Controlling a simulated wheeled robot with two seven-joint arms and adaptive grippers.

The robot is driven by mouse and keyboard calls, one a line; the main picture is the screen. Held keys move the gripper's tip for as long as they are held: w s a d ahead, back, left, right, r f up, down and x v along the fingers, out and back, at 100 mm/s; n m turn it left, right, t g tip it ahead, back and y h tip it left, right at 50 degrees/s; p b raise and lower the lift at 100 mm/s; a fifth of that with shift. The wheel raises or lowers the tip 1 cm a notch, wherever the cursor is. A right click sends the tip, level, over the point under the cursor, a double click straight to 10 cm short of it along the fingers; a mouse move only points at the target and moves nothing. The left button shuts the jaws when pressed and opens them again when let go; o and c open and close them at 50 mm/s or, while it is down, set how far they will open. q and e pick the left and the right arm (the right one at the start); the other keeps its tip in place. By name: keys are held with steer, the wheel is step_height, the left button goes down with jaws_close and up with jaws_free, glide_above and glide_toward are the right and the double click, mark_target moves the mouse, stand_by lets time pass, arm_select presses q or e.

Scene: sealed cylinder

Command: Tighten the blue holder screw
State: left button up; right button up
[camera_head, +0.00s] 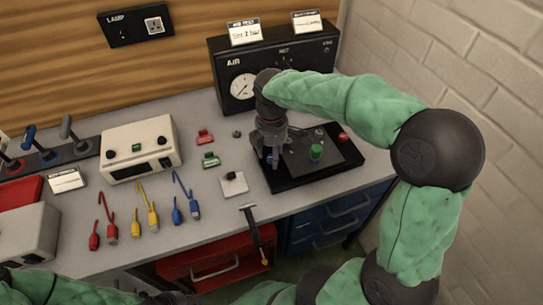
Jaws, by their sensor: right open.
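My right gripper (270,158) points down over the left part of the black base plate (291,181). It is open, with its fingers low near the plate. A small bluish patch shows between or beside the fingers; I cannot tell whether it is the blue holder screw. The gripper hides that part of the fixture. A green-topped piece (316,152) stands on the plate to the right of the gripper. A red knob (343,137) is at the plate's right rear. My left gripper is not in view.
A black gauge box (242,87) stands close behind my right gripper. Red and green clips (210,159), coloured leads (148,213) and a cream box (141,147) lie farther left.

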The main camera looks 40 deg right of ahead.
steer(key=shift+f, duration=0.15)
jaws_close()
